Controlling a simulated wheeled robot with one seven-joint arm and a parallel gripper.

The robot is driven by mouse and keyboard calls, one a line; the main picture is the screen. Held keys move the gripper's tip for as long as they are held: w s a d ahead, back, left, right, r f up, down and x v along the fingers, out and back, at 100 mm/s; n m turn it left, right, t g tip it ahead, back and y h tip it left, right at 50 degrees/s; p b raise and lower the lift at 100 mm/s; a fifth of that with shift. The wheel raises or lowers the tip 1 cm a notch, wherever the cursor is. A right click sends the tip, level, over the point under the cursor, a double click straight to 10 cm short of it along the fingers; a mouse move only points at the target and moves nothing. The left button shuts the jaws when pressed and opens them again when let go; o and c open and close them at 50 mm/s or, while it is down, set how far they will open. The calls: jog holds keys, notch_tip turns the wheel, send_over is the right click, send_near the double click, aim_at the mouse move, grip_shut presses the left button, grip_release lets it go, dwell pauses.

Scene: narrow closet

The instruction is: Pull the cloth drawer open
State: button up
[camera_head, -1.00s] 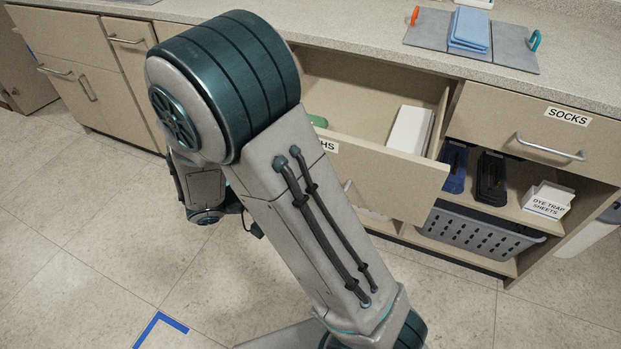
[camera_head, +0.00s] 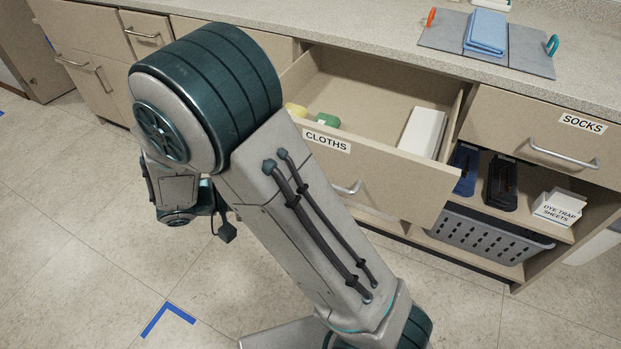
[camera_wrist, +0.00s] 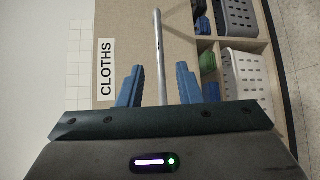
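The cloth drawer (camera_head: 400,183) is beige, with a CLOTHS label on its front. In the head view it stands pulled out, its inside showing. Its metal handle (camera_head: 347,189) is partly hidden behind my arm in that view. In the wrist view the handle (camera_wrist: 159,50) runs upright in the picture, beside the CLOTHS label. My gripper (camera_wrist: 160,84) is open, its two blue fingers apart on either side of the handle's line, with gaps to both. I cannot tell how far the handle reaches between them in depth. The fingers are hidden in the head view.
In the drawer are a yellow item (camera_head: 296,110), a green item (camera_head: 327,120) and a white box (camera_head: 421,131). The closed SOCKS drawer (camera_head: 545,125) is at the right, above shelves with a grey basket (camera_head: 485,238). Open floor (camera_head: 80,250) lies in front.

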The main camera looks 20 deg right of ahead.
jog(key=a+r, duration=0.1)
jog(key=a, duration=0.5)
jog(key=shift+a+p, duration=0.25)
jog(key=shift+p, duration=0.05)
jog(key=s+d+r+t+y+p, duration=0.1)
jog(key=d+r+y+p, duration=0.3)
jog(key=r, duration=0.4)
jog(key=s+d+r+m+t+y+p, duration=0.1)
jog(key=s+d+r+y+p, duration=0.3)
jog(key=r+y+p, duration=0.3)
jog(key=s+d+r+y+p, duration=0.2)
jog(key=d+r+y+p, duration=0.2)
jog(key=r+p, duration=0.4)
jog(key=shift+s+r+m+t+y, duration=0.3)
jog(key=shift+s+m+t+y, duration=0.1)
jog(key=shift+y, duration=0.3)
